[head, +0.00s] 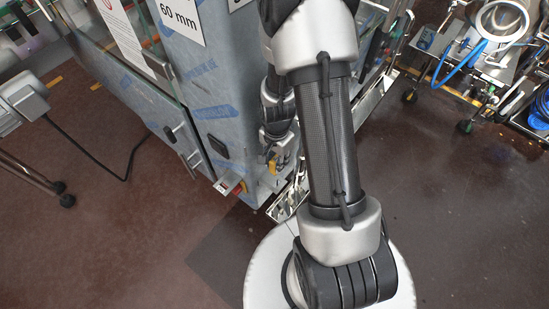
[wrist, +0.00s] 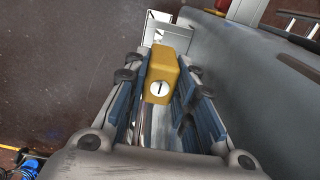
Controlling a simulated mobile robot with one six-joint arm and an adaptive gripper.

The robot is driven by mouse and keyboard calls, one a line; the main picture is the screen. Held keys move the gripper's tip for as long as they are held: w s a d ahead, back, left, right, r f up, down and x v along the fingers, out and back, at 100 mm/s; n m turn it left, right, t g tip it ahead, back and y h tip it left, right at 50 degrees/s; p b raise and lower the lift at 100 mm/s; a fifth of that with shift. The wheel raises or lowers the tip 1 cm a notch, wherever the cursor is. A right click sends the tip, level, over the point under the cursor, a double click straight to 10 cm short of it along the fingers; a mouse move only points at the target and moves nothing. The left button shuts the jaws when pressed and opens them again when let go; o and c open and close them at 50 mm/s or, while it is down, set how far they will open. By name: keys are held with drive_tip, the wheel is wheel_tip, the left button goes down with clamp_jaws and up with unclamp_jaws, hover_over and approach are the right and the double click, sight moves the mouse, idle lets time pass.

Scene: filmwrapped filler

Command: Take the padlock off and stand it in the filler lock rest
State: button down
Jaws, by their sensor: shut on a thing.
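The padlock (wrist: 161,76) has a yellow body with a round silver keyhole face turned to the wrist camera. My gripper (wrist: 158,92) is shut on it, with a blue-padded finger on each side. Its shackle is hidden behind the body. In the head view my gripper (head: 277,140) is beside the grey-blue machine, partly behind my arm, with a bit of yellow padlock (head: 272,166) below it. Beyond the padlock is a pale metal bracket (wrist: 165,32); I cannot tell whether they touch. I cannot identify the lock rest for sure.
The film-wrapped filler cabinet (head: 212,95) stands close to my gripper. A small metal plate with a red and yellow part (head: 232,186) juts from its lower front. A shiny metal piece (head: 283,207) is low beside it. Open floor (head: 120,220) lies to the left.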

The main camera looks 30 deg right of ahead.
drive_tip(key=shift+s+r, duration=0.1)
drive_tip(key=shift+s, duration=0.2)
wheel_tip(320, 180, down, 10)
drive_tip(key=b, duration=0.8)
drive_tip(key=shift+r, duration=0.2)
idle(0.5)
drive_tip(key=shift+f, duration=0.3)
idle(0.9)
drive_tip(key=c, duration=1.2)
unclamp_jaws()
drive_tip(key=shift+c, duration=0.2)
